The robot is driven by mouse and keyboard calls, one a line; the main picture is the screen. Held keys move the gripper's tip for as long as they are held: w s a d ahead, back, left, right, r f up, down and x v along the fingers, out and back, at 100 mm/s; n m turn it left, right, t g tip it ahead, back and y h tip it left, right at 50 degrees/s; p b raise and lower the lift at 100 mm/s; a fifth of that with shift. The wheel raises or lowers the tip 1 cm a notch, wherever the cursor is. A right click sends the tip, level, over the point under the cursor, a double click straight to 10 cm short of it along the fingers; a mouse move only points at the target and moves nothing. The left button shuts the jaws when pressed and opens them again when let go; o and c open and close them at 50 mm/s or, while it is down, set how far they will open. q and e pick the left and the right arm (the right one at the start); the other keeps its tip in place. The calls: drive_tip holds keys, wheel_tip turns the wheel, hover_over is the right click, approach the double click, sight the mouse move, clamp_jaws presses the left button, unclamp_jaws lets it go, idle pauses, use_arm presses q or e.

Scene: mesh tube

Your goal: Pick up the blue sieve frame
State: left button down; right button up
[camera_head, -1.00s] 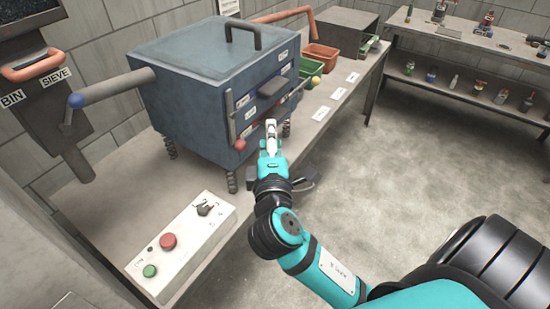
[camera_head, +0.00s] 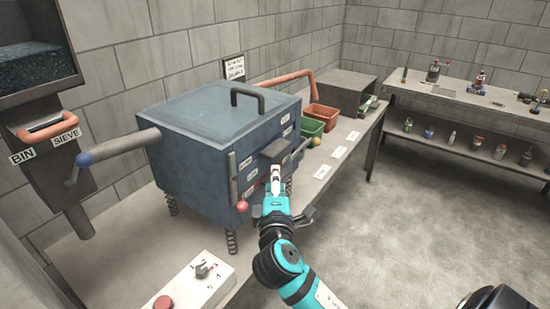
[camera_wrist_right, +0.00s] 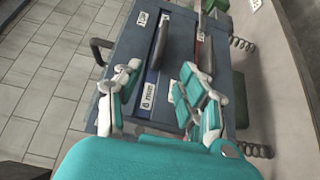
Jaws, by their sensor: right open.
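The blue box-shaped siever (camera_head: 195,150) stands on springs on the bench and has labelled frame slots in its front. It also shows in the right wrist view (camera_wrist_right: 120,50), with a "6 mm" label (camera_wrist_right: 148,100) on a front strip between my fingers. My right gripper (camera_head: 275,180) is in front of the siever's front face, below a dark handle (camera_head: 277,147). In the right wrist view its fingers (camera_wrist_right: 157,92) are apart, with nothing held between them. My left gripper is not in view.
A grey pipe with a blue-knobbed lever (camera_head: 85,160) joins the siever's left side. A red knob (camera_head: 241,206) hangs at its front. Green (camera_head: 310,127) and orange bins (camera_head: 325,117) stand behind on the bench. A control box (camera_head: 195,285) lies in front.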

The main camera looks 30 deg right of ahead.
sight(275, 159)
drive_tip(key=p+x, duration=0.1)
drive_tip(key=x, duration=0.9)
drive_tip(key=shift+c, duration=0.2)
clamp_jaws()
